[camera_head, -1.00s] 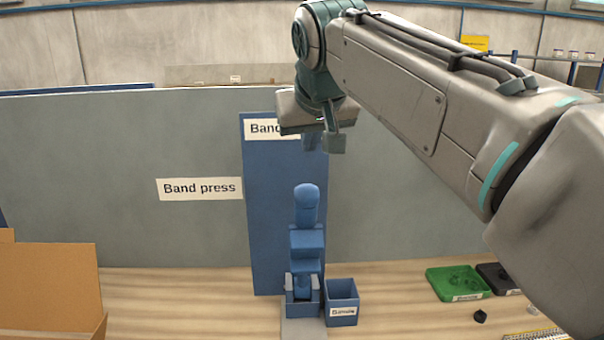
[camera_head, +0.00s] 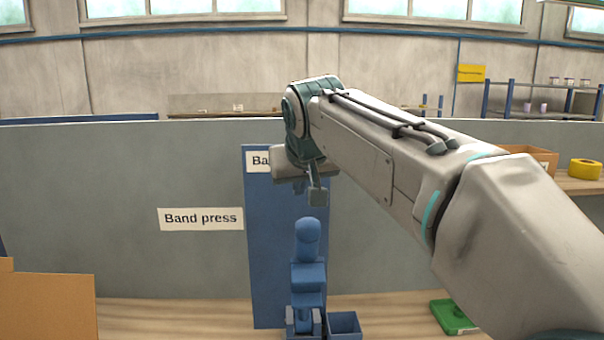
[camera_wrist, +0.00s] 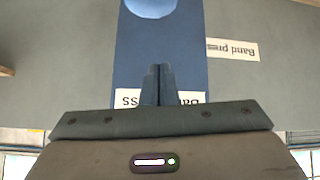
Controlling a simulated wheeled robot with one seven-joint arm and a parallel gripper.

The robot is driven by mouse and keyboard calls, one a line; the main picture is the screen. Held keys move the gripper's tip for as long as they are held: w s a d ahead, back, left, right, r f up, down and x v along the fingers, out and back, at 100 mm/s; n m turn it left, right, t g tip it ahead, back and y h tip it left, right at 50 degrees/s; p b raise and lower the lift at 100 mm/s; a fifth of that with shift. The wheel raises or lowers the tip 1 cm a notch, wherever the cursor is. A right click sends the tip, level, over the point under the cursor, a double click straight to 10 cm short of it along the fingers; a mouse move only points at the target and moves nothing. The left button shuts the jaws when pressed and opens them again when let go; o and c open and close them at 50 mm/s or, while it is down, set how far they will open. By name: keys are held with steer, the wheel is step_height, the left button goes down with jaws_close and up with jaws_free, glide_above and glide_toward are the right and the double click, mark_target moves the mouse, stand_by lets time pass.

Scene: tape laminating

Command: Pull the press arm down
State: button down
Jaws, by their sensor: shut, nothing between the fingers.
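The blue band press (camera_head: 308,285) stands on the bench in front of a tall blue panel. Its press arm is upright and ends in a rounded blue knob (camera_head: 307,230). In the wrist view, the pale blue round knob (camera_wrist: 150,7) shows at the top edge, beyond my fingertips. My gripper (camera_head: 317,196) hangs just above the knob in the head view, apart from it in the picture. In the wrist view, my gripper's two fingers (camera_wrist: 158,70) are together and empty. My arm covers the upper right of the head view.
The blue panel (camera_head: 270,250) carries a label partly hidden by my gripper. A grey wall (camera_head: 120,190) with a "Band press" sign (camera_head: 201,218) is behind. A small blue bin (camera_head: 344,325) stands right of the press, a green tray (camera_head: 452,316) further right, a cardboard box (camera_head: 48,305) left.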

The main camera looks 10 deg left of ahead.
steer(key=f, duration=0.3)
steer(key=shift+s+d+f, duration=0.15)
steer(key=shift+d+f, duration=0.1)
steer(key=shift+f, duration=0.05)
steer(key=shift+s+d+f, duration=0.2)
steer(key=shift+s+f, duration=0.1)
steer(key=shift+s, duration=0.05)
